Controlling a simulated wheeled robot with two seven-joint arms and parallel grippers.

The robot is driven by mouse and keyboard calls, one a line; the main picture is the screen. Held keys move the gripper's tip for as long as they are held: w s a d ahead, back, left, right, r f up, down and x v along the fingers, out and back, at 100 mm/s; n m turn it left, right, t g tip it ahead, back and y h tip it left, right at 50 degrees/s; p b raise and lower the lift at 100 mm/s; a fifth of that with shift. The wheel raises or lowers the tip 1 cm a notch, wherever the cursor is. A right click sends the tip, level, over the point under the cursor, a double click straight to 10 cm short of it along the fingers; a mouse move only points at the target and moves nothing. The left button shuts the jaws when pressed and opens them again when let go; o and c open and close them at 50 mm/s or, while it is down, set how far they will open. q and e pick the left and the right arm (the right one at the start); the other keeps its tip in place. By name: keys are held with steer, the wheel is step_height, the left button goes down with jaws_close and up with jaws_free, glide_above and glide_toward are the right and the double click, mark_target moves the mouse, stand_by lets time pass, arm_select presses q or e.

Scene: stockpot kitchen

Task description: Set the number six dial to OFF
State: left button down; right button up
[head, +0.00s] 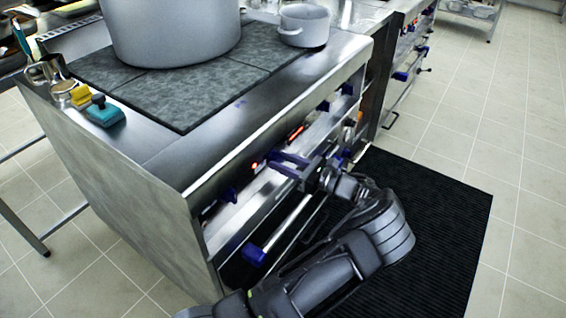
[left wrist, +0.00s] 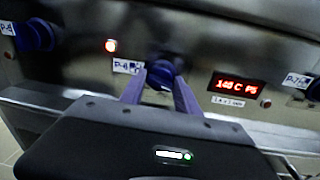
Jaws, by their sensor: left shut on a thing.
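The number six dial (left wrist: 162,70) is a dark blue knob on the steel stove front in the left wrist view, beside a label (left wrist: 127,67) that seems to read P-6. My left gripper (left wrist: 160,86) has its two purple fingers on either side of the knob and is shut on it. In the head view my left gripper (head: 283,164) reaches the stove's front panel, and its fingers largely hide that dial. The knob's pointer and its markings cannot be made out. My right gripper is not in view.
Other blue dials flank it, one at the left (left wrist: 36,35) and one at the right (left wrist: 312,90). A red light (left wrist: 110,45) and a red display (left wrist: 238,86) are lit. A large stockpot (head: 175,30) stands on the stove. An oven handle (head: 285,228) lies below the panel.

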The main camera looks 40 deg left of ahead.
arm_select(q)
steer(key=n+b, duration=0.1)
steer(key=n, duration=0.4)
steer(key=shift+w, duration=0.1)
steer(key=n+b, duration=0.1)
steer(key=n, duration=0.1)
steer(key=n+b, duration=0.1)
steer(key=n, duration=0.2)
steer(key=shift+r+n+t+h, duration=0.1)
steer(key=shift+n+t+h, duration=0.2)
steer(key=shift+h, duration=0.1)
steer(key=n+b, duration=0.2)
steer(key=n, duration=0.2)
steer(key=shift+t, duration=0.3)
steer(key=n+b, duration=0.3)
steer(key=n, duration=0.2)
steer(key=shift+r, duration=0.1)
steer(key=c, duration=0.9)
jaws_free()
steer(key=shift+d, duration=0.15)
